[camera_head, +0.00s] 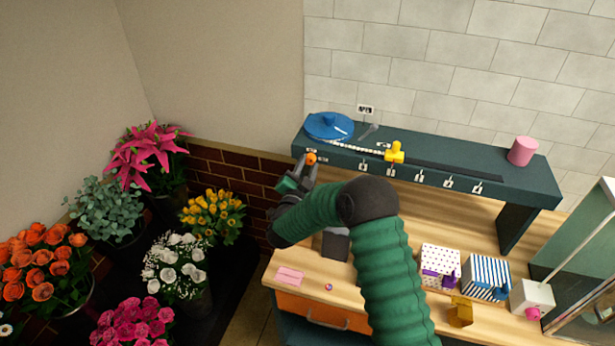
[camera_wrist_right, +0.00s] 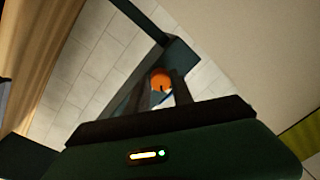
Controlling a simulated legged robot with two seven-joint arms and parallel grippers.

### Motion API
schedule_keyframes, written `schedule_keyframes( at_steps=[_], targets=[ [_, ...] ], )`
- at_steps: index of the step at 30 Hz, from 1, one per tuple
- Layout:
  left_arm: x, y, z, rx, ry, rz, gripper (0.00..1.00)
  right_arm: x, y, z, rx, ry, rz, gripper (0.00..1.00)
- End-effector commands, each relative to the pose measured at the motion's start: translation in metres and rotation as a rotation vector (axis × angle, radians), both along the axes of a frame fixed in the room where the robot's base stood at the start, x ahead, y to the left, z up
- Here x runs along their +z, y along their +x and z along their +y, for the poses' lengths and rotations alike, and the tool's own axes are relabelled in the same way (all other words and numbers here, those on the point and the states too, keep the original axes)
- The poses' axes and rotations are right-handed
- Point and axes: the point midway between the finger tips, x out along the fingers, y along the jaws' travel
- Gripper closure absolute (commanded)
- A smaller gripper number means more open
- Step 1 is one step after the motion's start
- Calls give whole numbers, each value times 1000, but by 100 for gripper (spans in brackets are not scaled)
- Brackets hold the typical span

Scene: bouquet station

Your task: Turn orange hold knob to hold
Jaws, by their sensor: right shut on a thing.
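The orange hold knob (camera_head: 311,158) sits at the left end of the front face of the dark teal shelf unit (camera_head: 430,172). In the right wrist view the orange knob (camera_wrist_right: 161,79) shows between the two dark fingers of my right gripper (camera_wrist_right: 168,88). My right gripper (camera_head: 304,168) reaches up to the knob from below and is shut on it. Part of the knob is hidden by the fingers, and I cannot read which way it points. My left gripper is not in view.
A blue disc (camera_head: 329,126), a yellow piece (camera_head: 395,153) on a track and a pink cylinder (camera_head: 522,151) are on the shelf. Dotted (camera_head: 440,262) and striped (camera_head: 486,277) boxes stand on the wooden bench at the right. Potted flowers (camera_head: 210,217) fill the left side.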

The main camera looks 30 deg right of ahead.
Motion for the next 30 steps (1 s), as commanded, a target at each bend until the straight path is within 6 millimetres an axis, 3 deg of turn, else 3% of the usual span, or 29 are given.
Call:
schedule_keyframes(
  at_steps=[1,15,24,30],
  targets=[
    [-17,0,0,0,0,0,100,-8,0,1,0,25,-34,100],
    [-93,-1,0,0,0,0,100,-11,-1,-1,-4,313,-364,100],
    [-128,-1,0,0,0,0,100,-11,-1,-1,-7,452,-519,100],
    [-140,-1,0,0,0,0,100,-10,-1,-1,-9,503,-577,100]
  ],
)
